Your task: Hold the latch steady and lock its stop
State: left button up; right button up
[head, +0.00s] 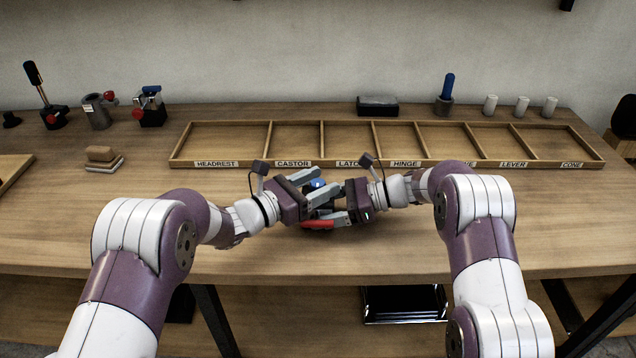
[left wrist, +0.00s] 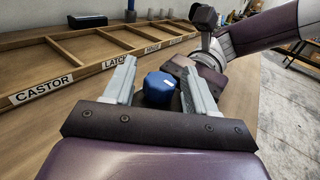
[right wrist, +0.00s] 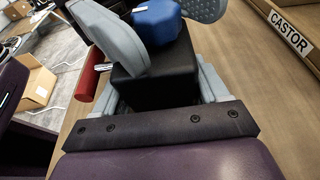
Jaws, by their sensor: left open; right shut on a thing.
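The latch has a black block body (right wrist: 155,75), a blue faceted knob (left wrist: 159,88) on top and a red handle (head: 318,224) at its side. My right gripper (head: 338,207) is shut on the black body and holds it over the front of the table. My left gripper (head: 326,182) is open, with one grey finger on each side of the blue knob. In the left wrist view a gap shows between the knob and the fingers. The blue knob also shows in the head view (head: 317,183). Most of the body is hidden by the grippers in the head view.
A labelled wooden compartment tray (head: 245,163) lies behind the grippers, its visible compartments empty. A black device with blue and red parts (head: 151,108) and a grey clamp (head: 97,112) stand at the back left. A sanding block (head: 102,157) lies left. The table's front edge is close.

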pick_arm(q)
jog(key=shift+c, duration=0.3)
jog(key=c, duration=0.8)
jog(key=shift+w, duration=0.1)
jog(key=shift+c, duration=0.3)
jog(key=shift+g, duration=0.3)
jog(key=m+g+h, duration=0.1)
jog(key=m+g, duration=0.1)
jog(key=g, duration=0.1)
jog(key=m+g+h, duration=0.2)
jog(key=m+g, duration=0.1)
jog(key=shift+w+g, duration=0.1)
jog(key=shift+g, duration=0.2)
jog(key=shift+c, duration=0.4)
jog(key=m+g, duration=0.2)
jog(key=g, duration=0.2)
jog(key=m+g, duration=0.3)
jog(key=g, duration=0.1)
jog(key=shift+r, duration=0.15)
jog(key=shift+m+g, duration=0.3)
jog(key=shift+m+g+y, duration=0.3)
